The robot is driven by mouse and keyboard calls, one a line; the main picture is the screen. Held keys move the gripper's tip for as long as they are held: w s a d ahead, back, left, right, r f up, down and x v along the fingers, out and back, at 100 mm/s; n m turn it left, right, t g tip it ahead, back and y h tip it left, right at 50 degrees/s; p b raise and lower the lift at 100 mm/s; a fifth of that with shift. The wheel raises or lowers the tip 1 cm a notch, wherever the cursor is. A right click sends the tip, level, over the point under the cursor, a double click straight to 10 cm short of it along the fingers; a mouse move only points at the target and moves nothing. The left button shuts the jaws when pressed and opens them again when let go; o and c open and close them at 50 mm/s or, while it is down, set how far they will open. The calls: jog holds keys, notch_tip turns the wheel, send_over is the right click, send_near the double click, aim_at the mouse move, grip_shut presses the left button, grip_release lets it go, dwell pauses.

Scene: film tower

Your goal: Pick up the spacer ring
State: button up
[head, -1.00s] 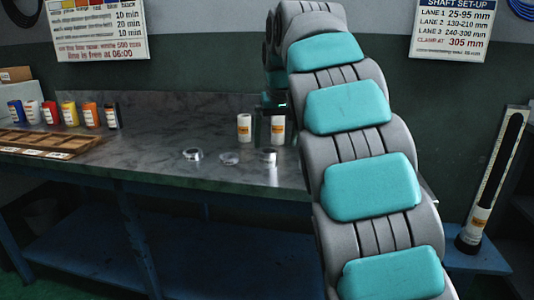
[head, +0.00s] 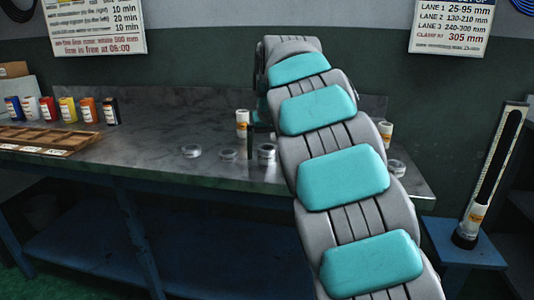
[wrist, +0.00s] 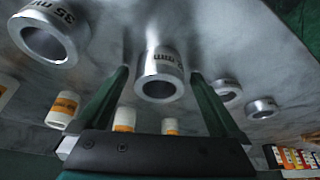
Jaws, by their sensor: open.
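Several silver metal rings stand on the bench; I cannot tell which one the task means. In the wrist view a ring marked in mm (wrist: 160,82) lies between the two green fingers of my open, empty gripper (wrist: 159,73), with a gap on each side. In the head view this ring (head: 266,154) is just below my gripper (head: 260,141), partly overlapped by it. A larger ring marked 35 mm (wrist: 45,38) lies to the left in the wrist view. Two smaller rings (wrist: 228,91) (wrist: 262,107) lie to the right.
White labelled containers (head: 242,122) (head: 385,131) stand behind the rings. Coloured jars (head: 68,109) and a brown divided tray (head: 40,139) are at the left. The bench (head: 150,160) is clear between the tray and the rings.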

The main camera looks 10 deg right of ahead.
jog(key=c, duration=1.5)
jog(key=shift+r, duration=0.1)
jog(key=shift+c, duration=0.2)
